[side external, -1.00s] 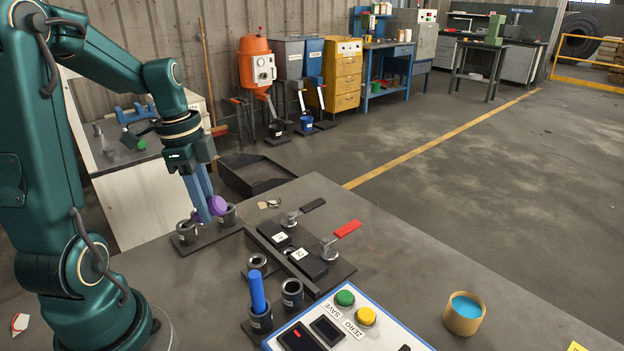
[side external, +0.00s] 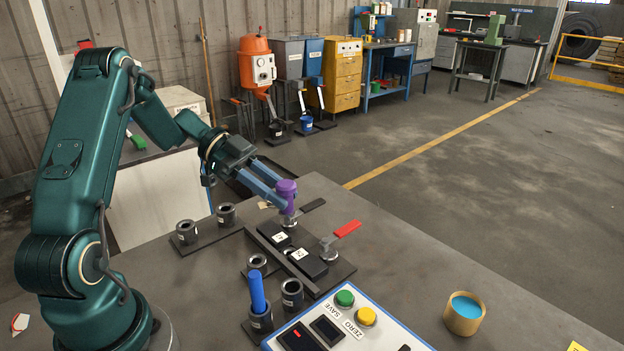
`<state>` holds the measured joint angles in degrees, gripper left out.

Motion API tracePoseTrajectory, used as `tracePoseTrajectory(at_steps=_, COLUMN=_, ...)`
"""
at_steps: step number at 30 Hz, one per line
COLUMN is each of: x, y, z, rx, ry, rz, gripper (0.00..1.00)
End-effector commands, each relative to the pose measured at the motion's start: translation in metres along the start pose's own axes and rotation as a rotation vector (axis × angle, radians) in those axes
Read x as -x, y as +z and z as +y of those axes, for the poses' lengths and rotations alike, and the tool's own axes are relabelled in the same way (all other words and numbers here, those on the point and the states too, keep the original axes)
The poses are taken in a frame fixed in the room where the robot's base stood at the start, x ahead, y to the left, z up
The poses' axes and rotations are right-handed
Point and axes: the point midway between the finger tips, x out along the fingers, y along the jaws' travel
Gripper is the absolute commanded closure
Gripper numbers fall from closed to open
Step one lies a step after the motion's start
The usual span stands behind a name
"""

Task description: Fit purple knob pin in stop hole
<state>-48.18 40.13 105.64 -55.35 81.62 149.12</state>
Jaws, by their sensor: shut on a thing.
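The purple knob pin (side external: 287,192) is upright with its knob at the top, between the fingertips of my gripper (side external: 281,201). My gripper is shut on it, reaching in from the left. The pin's lower end is over or at the rear clamp with the black handle (side external: 313,205) on the dark fixture (side external: 262,238); I cannot tell whether it touches anything there. I cannot make out which opening is the stop hole. Two dark cup-like holders (side external: 187,232) on a plate at the left stand empty of the purple pin.
A blue pin (side external: 257,291) stands in a holder at the front, beside further dark holders (side external: 292,293). A red-handled clamp (side external: 346,229) stands right of the fixture. A button panel (side external: 345,325) and a cup of blue stuff (side external: 464,312) are in front. The table's right side is mostly clear.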

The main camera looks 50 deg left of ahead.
Motion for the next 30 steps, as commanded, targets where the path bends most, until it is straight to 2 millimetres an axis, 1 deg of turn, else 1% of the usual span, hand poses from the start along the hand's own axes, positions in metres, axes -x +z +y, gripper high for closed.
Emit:
tracePoseTrajectory(at_steps=10, x=0.001, y=0.0, z=0.0, rx=-0.001, ry=0.0, rz=0.002, gripper=1.0)
tracePoseTrajectory(at_steps=14, x=-0.001, y=0.004, z=0.0, rx=0.001, ry=0.001, rz=0.003, gripper=1.0)
tracePoseTrajectory(at_steps=30, x=-0.021, y=0.045, z=0.0, rx=0.002, ry=0.002, rz=0.002, gripper=1.0)
